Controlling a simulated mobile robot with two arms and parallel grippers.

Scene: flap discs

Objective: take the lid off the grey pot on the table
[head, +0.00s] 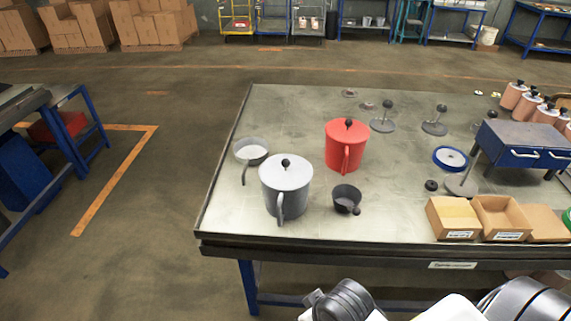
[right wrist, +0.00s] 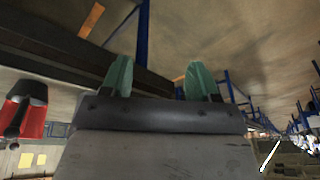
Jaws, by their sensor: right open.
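The grey pot (head: 284,192) stands upright near the left part of the table, its handle facing me. Its pale lid (head: 298,174) with a black knob (head: 286,162) sits on top. My right gripper (right wrist: 161,82) is open in the right wrist view, with two green fingertips apart and nothing between them. The pot cannot be made out in that view. My right gripper's fingers do not show in the head view, and my left gripper is not in view.
A red pot (head: 345,150) with a black-knobbed lid stands behind right of the grey pot. A pan (head: 252,152) is to its left and a small dark cup (head: 346,197) to its right. Cardboard trays (head: 453,217) and a blue-drawered box (head: 522,157) occupy the table's right.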

